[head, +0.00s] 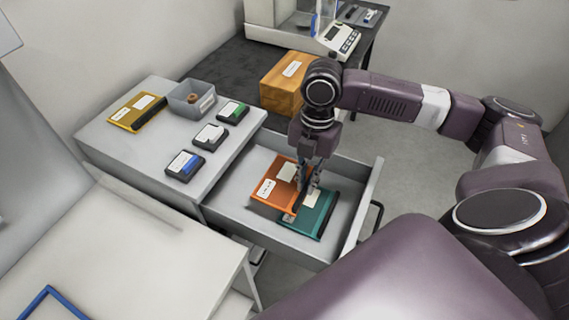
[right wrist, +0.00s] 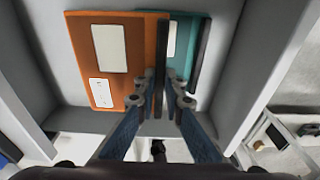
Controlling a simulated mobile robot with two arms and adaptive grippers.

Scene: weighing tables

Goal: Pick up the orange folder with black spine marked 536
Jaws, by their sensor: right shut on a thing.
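The orange folder (head: 268,186) lies in the open drawer, with white labels on its cover; it also shows in the right wrist view (right wrist: 131,75). Its black spine (right wrist: 161,60) runs along its right edge there. I cannot read a number on it. My right gripper (head: 308,187) points down into the drawer, its fingers closed at the near end of this spine, shut on the orange folder. A teal folder (head: 315,219) with a dark spine lies right beside it, partly hidden by the fingers. My left gripper is not in view.
The drawer's walls (head: 368,190) stand close around the folders. On the cabinet top are a yellow folder (head: 130,113), a grey bin (head: 182,103) and several small black cases (head: 210,136). A wooden box (head: 282,82) and a scale (head: 335,40) stand behind.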

